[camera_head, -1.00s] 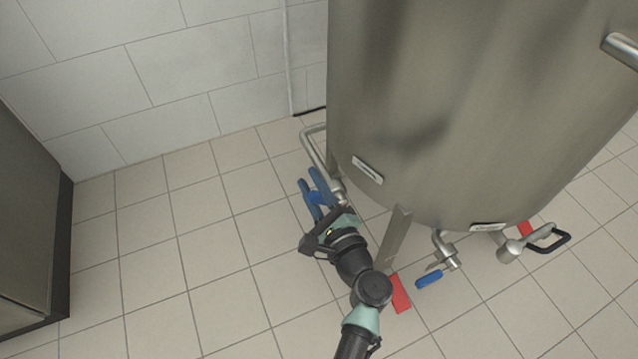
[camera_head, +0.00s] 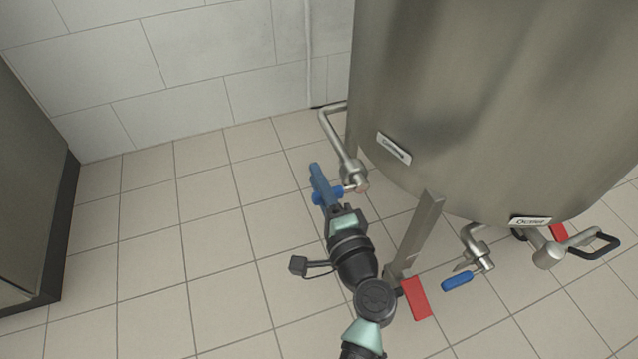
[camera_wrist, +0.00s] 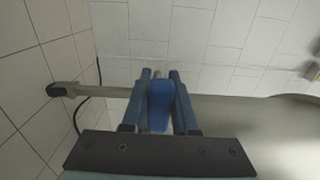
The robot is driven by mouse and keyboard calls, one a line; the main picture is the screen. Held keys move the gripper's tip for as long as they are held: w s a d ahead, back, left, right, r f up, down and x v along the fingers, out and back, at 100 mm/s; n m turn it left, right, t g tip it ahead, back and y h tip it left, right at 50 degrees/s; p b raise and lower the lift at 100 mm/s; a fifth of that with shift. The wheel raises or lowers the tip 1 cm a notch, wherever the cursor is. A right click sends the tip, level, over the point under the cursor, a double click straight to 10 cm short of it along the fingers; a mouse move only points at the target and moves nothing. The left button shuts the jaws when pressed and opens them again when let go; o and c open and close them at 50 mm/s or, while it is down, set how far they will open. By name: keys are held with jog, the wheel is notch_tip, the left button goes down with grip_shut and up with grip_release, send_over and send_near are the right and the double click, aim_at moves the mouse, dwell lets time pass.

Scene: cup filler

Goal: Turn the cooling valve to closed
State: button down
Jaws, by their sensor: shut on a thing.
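The cooling valve (camera_head: 355,180) sits on a bent metal pipe at the lower left of the steel tank, below a small label plate. Its blue handle (camera_wrist: 160,104) is between the two blue fingers of my gripper in the wrist view. My gripper (camera_head: 322,188) is shut on this handle, beside the pipe's lower end. In the head view the fingers cover most of the handle. It also shows in the wrist view (camera_wrist: 160,88).
Another blue-handled valve (camera_head: 458,281) and a black-handled outlet (camera_head: 594,245) are to the right. A dark cabinet (camera_head: 28,190) stands left. The tiled floor between is clear.

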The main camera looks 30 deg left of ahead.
jog(key=shift+d+f, duration=0.1)
jog(key=shift+f, duration=0.15)
dwell(0.3)
jog(key=c, duration=0.7)
grip_release()
jog(key=shift+r, duration=0.1)
jog(key=shift+p+v, duration=2.55)
jog(key=shift+v, duration=3.95)
